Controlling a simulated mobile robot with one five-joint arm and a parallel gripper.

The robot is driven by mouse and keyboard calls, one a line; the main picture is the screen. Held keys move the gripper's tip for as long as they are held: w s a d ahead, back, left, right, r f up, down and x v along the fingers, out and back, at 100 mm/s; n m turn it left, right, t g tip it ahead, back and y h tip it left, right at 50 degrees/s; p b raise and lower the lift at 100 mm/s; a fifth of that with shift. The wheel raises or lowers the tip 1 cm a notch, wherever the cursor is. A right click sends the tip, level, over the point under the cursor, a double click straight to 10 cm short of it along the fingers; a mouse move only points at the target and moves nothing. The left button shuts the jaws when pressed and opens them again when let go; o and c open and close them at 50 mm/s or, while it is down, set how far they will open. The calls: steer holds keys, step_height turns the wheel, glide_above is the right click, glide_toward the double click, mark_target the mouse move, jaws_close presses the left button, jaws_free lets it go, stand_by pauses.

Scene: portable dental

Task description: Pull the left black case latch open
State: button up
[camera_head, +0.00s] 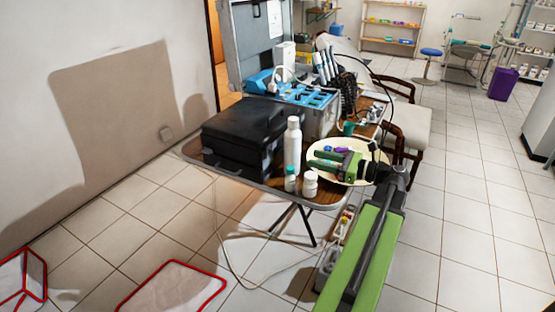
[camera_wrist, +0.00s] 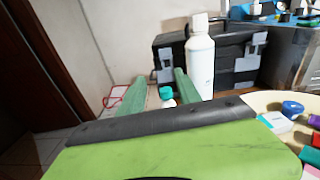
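The black case (camera_head: 240,138) lies closed on the table, behind the bottles. In the wrist view its front (camera_wrist: 222,50) carries two grey latches. The left latch (camera_wrist: 165,63) shows beyond and between my fingertips, left of the white bottle. The right latch (camera_wrist: 250,58) is right of that bottle. Both latches look closed, though detail is small. My gripper (camera_head: 323,158) is over the plate side of the table, pointing toward the case. In the wrist view its two green fingers (camera_wrist: 160,88) are apart with nothing held between them.
A tall white bottle (camera_head: 292,146) stands before the case, close to my right finger in the wrist view. A teal-capped bottle (camera_head: 290,180) and a small white bottle (camera_head: 310,184) stand at the table's front edge. A cream plate (camera_head: 345,178) with coloured items lies beneath my gripper.

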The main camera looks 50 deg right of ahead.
mark_target(275, 144)
steer(key=shift+m+t, duration=0.3)
steer(key=shift+m, duration=0.2)
steer(key=x, duration=1)
steer(key=d+x, duration=0.1)
steer(key=x, duration=0.4)
steer(key=shift+w+d+r, duration=0.1)
steer(key=shift+w+r, duration=0.15)
jaws_close()
stand_by(0.4)
